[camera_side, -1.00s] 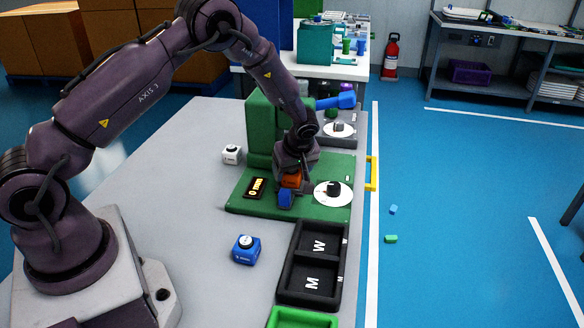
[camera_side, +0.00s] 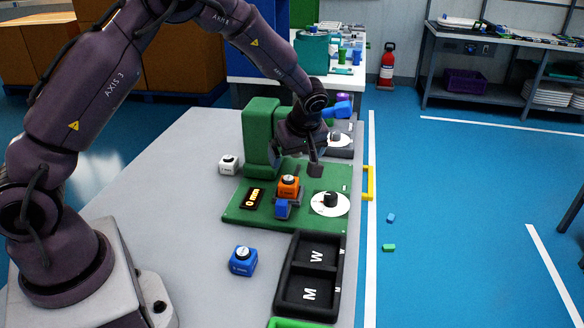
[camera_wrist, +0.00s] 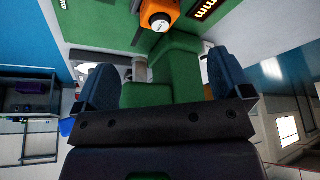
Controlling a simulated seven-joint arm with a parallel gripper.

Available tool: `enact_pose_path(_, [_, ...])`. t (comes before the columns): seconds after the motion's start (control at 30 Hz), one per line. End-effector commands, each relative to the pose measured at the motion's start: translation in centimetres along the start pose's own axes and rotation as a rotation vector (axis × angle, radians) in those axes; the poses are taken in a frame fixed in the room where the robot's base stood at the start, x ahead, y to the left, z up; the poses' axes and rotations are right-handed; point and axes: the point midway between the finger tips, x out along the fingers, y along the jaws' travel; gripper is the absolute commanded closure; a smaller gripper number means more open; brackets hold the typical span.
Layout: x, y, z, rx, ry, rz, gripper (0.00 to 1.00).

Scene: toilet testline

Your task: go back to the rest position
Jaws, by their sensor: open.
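My gripper (camera_side: 297,164) is open and empty above the green board (camera_side: 267,214), in front of the green upright block (camera_side: 262,135). In the wrist view its two fingers (camera_wrist: 165,92) stand wide apart with nothing held between them. An orange block with a white-and-black knob (camera_side: 289,188) stands on the board, apart from the gripper, with a blue part (camera_side: 282,209) at its front. The orange block also shows at the top of the wrist view (camera_wrist: 158,12). The gripper hides part of the board's back area.
A white cube (camera_side: 229,165) and a blue cube (camera_side: 243,261) stand on the grey table. A white dial with a black knob (camera_side: 330,203) is on the board. A black tray marked W and M (camera_side: 311,275) lies in front.

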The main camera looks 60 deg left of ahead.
Motion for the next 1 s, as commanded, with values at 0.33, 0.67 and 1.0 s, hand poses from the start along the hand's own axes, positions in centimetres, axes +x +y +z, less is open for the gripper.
enact_pose_path(0.33, [-2.5,-0.1,0.0,0.093,-0.001,-0.004,0.03])
enact_pose_path(0.67, [-4.8,-5.2,2.2,0.615,-0.137,-0.027,0.03])
enact_pose_path(1.0, [-14.7,-13.6,3.5,1.112,-0.208,0.225,0.03])
